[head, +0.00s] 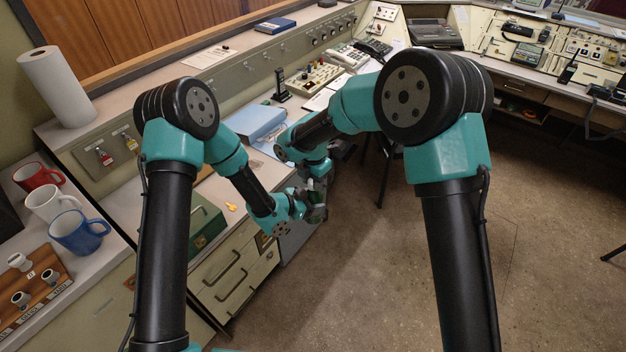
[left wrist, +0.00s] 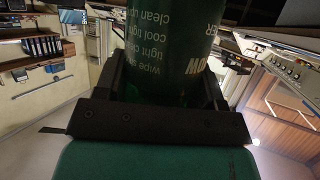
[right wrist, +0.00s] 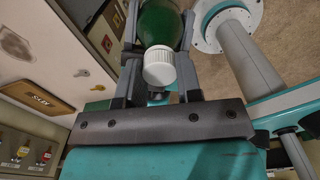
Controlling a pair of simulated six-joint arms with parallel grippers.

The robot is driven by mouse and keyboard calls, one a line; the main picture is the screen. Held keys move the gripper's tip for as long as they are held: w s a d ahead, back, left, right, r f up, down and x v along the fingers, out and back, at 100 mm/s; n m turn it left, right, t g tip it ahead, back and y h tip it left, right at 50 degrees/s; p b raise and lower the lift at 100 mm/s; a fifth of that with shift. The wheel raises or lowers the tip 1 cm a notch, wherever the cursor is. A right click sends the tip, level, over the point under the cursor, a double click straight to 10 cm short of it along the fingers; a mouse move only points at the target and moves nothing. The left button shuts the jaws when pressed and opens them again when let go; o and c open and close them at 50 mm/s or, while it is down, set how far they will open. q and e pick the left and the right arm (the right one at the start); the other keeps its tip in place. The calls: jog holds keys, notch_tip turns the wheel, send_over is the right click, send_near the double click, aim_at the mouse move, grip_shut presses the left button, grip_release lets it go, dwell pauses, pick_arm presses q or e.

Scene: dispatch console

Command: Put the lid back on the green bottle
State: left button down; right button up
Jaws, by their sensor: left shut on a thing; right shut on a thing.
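The green bottle (left wrist: 170,60) with pale printing stands large between the fingers of my left gripper (head: 316,211), which is shut on it. The right wrist view shows the bottle's green body (right wrist: 160,22) just beyond the lid. The white ribbed lid (right wrist: 159,67) lies between the fingers of my right gripper (head: 320,180), which is shut on it. The lid lines up with the bottle's top end; I cannot tell whether it touches or sits on the neck. In the head view both grippers are close together, and bottle and lid are too hidden to make out.
A green box (head: 205,222) and a blue folder (head: 255,122) lie on the counter. Mugs, such as the blue one (head: 78,233), stand at the left. The floor (head: 400,270) to the right is open.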

jog(key=m, duration=0.7)
jog(key=shift+m, duration=0.4)
jog(key=m, duration=1.8)
jog(key=shift+f, duration=0.1)
jog(key=m, duration=0.4)
jog(key=o, duration=1)
